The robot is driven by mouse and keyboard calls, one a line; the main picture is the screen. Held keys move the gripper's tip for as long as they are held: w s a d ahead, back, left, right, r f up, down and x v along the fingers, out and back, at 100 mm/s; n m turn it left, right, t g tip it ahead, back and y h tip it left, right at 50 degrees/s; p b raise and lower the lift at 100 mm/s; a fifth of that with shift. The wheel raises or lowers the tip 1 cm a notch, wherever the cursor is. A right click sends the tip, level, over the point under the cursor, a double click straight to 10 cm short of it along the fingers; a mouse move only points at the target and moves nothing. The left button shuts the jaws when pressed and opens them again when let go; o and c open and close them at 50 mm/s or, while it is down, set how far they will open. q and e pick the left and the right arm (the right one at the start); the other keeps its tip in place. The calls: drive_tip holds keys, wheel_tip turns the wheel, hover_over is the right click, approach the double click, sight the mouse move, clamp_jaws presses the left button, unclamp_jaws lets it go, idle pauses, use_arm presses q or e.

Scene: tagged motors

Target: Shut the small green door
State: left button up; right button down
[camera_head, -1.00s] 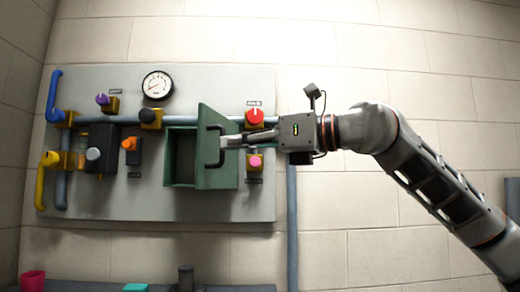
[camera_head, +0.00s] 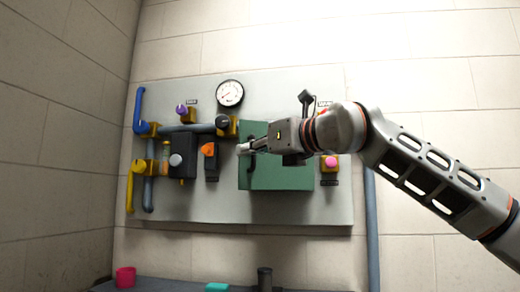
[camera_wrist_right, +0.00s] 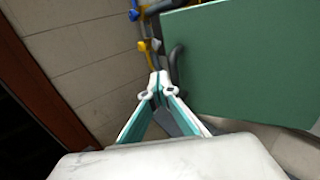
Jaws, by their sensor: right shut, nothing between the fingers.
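The small green door (camera_head: 285,177) looks closed, or nearly so, over its green box on the grey wall panel; a slight gap cannot be ruled out. Its dark handle (camera_head: 251,165) is at the door's left side. My right gripper (camera_head: 242,149) is shut and empty, its tips at the door's left edge near the handle. In the right wrist view the green door (camera_wrist_right: 250,60) fills the right side, its dark handle (camera_wrist_right: 176,65) just beside the shut fingertips (camera_wrist_right: 158,76). Whether they touch is unclear. My left gripper is not in view.
The grey panel (camera_head: 215,205) also carries a gauge (camera_head: 230,93), an orange knob (camera_head: 208,149), a pink button (camera_head: 331,162), and blue (camera_head: 139,110) and yellow (camera_head: 130,192) levers. A ledge below holds a pink cup (camera_head: 125,277) and a teal item (camera_head: 217,287).

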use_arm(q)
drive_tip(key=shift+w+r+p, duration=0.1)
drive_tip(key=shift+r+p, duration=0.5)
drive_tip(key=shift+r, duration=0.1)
use_arm(e)
drive_tip(key=w+a+m+t+h, duration=0.1)
drive_tip(key=w+a, duration=0.2)
drive_tip(key=w, duration=0.4)
drive_tip(key=shift+w+m+t+h, duration=0.3)
drive_tip(key=shift+h, duration=0.1)
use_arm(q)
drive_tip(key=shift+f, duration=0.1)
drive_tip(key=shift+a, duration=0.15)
use_arm(e)
drive_tip(key=shift+s, duration=0.1)
